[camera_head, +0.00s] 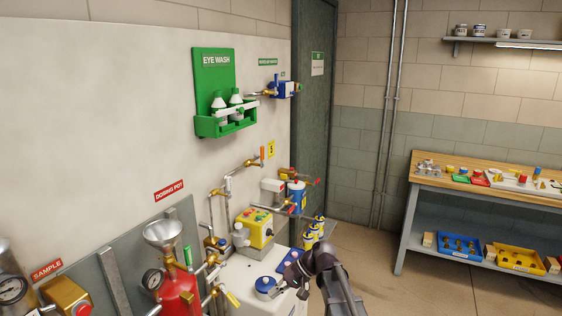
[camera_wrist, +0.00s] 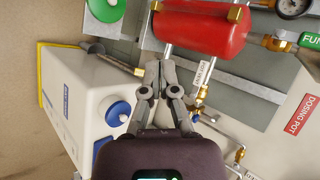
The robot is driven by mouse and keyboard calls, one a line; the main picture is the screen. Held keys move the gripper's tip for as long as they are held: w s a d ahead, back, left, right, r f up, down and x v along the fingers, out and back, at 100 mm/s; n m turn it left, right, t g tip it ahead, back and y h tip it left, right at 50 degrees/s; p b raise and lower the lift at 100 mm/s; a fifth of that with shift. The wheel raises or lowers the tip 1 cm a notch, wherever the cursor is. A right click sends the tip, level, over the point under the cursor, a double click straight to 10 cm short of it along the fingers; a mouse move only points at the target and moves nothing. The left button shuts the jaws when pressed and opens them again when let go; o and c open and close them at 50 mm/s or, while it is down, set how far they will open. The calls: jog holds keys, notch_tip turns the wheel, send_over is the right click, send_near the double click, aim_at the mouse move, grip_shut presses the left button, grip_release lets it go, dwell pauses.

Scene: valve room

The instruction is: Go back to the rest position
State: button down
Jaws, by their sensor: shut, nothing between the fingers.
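My gripper (camera_wrist: 160,70) shows in the wrist view with its grey fingers together and nothing between them. The fingers point toward the red dosing pot (camera_wrist: 208,22), which lies beyond the tips. I cannot tell whether they touch it. In the head view my dark arm (camera_head: 325,275) is at the bottom middle, over the white cabinet. My fingertips cannot be made out there. The red dosing pot (camera_head: 178,288) with its funnel (camera_head: 161,235) stands at lower left in the head view.
The white cabinet (camera_wrist: 80,100) with a blue knob (camera_wrist: 118,113) is close on the left in the wrist view. A yellow box (camera_head: 255,228), pipes and valves line the wall. A workbench (camera_head: 490,185) with parts stands right. The floor (camera_head: 365,260) between is clear.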

jog(key=s+d+f+t+h, duration=0.1)
jog(key=s+d+f+h, duration=0.2)
jog(key=s+d, duration=0.3)
jog(key=s+d+f+h, duration=0.3)
jog(key=s+d+h, duration=0.2)
jog(key=d, duration=0.8)
jog(key=shift+s+f+m+t+h, duration=0.2)
jog(key=shift+s+m+t+h, duration=0.2)
jog(key=shift+h, duration=0.4)
